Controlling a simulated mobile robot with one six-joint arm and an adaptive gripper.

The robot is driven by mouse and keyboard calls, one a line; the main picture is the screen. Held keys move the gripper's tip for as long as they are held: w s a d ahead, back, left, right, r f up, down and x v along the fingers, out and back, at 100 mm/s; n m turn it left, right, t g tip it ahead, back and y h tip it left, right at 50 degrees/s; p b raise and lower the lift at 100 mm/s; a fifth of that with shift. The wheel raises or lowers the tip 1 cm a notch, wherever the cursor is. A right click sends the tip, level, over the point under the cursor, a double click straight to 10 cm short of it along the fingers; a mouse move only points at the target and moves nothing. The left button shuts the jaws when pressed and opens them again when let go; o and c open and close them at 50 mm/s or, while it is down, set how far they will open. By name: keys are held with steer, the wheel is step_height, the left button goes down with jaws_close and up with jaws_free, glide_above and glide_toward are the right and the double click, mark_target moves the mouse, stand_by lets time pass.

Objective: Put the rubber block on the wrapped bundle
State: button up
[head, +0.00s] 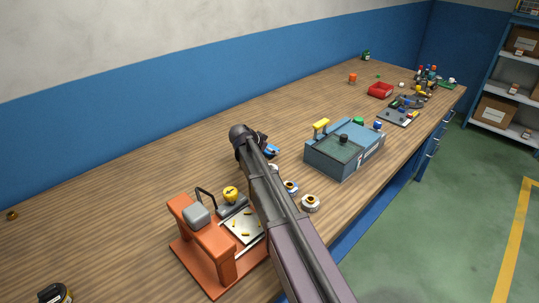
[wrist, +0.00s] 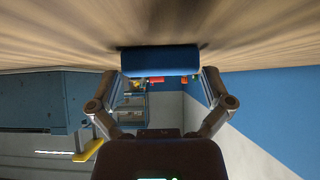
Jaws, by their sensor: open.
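My gripper (wrist: 160,76) is open, with one finger on each side of a blue, rounded block (wrist: 160,61) in the wrist view. The block lies on the wooden table top, right at the fingertips; I cannot tell whether the fingers touch it. In the head view the blue piece (head: 272,151) shows just right of my wrist, partly hidden by my arm. It may be the rubber block, but I cannot be sure. I cannot make out a wrapped bundle with certainty in either view.
An orange press-like stand (head: 207,241) is in front, beside my arm. A blue-grey box (head: 345,157) stands to the right, with small round pieces (head: 310,203) nearby. The table's left and middle are mostly clear.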

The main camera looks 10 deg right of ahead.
stand_by(0.6)
steer(key=c, duration=1.1)
steer(key=shift+o, duration=0.2)
steer(key=shift+r, duration=0.2)
step_height(320, 180, up, 10)
steer(key=p, duration=1)
steer(key=shift+f, duration=0.2)
